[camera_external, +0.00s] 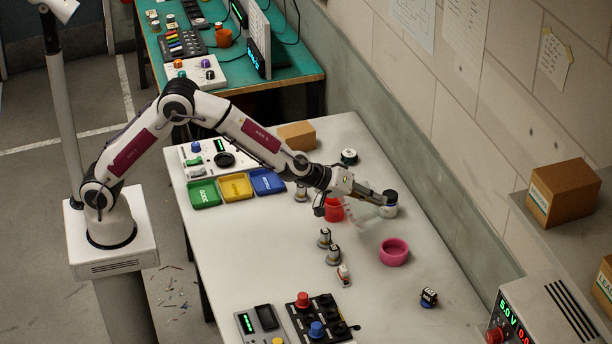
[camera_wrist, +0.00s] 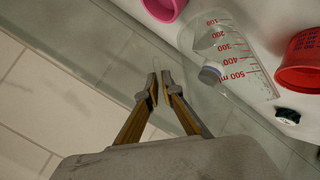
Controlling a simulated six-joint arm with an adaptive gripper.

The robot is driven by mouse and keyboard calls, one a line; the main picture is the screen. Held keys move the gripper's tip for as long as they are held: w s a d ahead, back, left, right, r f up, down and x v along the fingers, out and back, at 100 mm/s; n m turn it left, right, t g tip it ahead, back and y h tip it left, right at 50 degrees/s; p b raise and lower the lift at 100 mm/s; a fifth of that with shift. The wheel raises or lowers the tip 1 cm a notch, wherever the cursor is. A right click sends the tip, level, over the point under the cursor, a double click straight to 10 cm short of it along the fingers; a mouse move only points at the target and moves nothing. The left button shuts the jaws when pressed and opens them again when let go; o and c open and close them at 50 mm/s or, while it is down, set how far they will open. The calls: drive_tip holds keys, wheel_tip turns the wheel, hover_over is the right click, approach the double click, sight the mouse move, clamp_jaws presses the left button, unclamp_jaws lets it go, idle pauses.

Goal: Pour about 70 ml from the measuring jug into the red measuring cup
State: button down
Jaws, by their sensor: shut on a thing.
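The clear measuring jug (camera_wrist: 232,58) with red marks shows in the wrist view. It looks tilted, its 500 ml end toward the red measuring cup (camera_wrist: 300,62) at the right edge. In the external view the jug (camera_external: 368,213) is faint, just right of the red cup (camera_external: 334,209), which stands on the bench. My gripper (camera_wrist: 162,88) is shut on the jug, beside its wall; the clear part between the fingers is hard to see. The external view shows my gripper (camera_external: 376,196) low over the bench. The liquid level and any stream cannot be made out.
A pink ring-shaped bowl (camera_external: 394,252) stands near the jug, with a pale round part (camera_external: 391,204) by my fingertips. Small metal parts (camera_external: 325,238) stand in front. Colored trays (camera_external: 236,187) and a cardboard box (camera_external: 297,135) lie behind. The wall is close on the right.

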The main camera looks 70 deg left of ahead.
sight(384, 212)
drive_tip(key=shift+w+d+f+m+y, duration=0.15)
drive_tip(key=shift+d+f, duration=0.1)
drive_tip(key=shift+f, duration=0.15)
drive_tip(key=shift+w+d+f+m+y, duration=0.1)
drive_tip(key=shift+d+f+m+y, duration=0.05)
drive_tip(key=shift+d+f, duration=0.15)
idle(0.4)
drive_tip(key=shift+w+d+f+m+g+y+p, duration=0.2)
drive_tip(key=shift+w+d+f+g+y, duration=0.1)
drive_tip(key=shift+d, duration=0.15)
drive_tip(key=shift+w+d+f+m+g+y+p, duration=0.2)
drive_tip(key=shift+d+g+y, duration=0.1)
drive_tip(key=shift+d, duration=0.1)
idle(0.4)
drive_tip(key=shift+w+d+r+y, duration=0.1)
drive_tip(key=shift+w+d+y, duration=0.15)
drive_tip(key=shift+d+y, duration=0.25)
drive_tip(key=shift+w+d+m+g, duration=0.1)
drive_tip(key=shift+d+m+g, duration=0.2)
drive_tip(key=shift+w+d+y+p, duration=0.1)
drive_tip(key=shift+d+y+p, duration=0.05)
drive_tip(key=shift+y+p, duration=0.15)
drive_tip(key=shift+w+d+f+m+g+y, duration=0.2)
drive_tip(key=shift+w+d+m+g+y, duration=0.1)
drive_tip(key=shift+d+m+g+y, duration=0.3)
drive_tip(key=shift+d+f+m+y+p, duration=0.3)
drive_tip(key=shift+d+y, duration=0.15)
drive_tip(key=shift+y, duration=0.15)
idle(1.5)
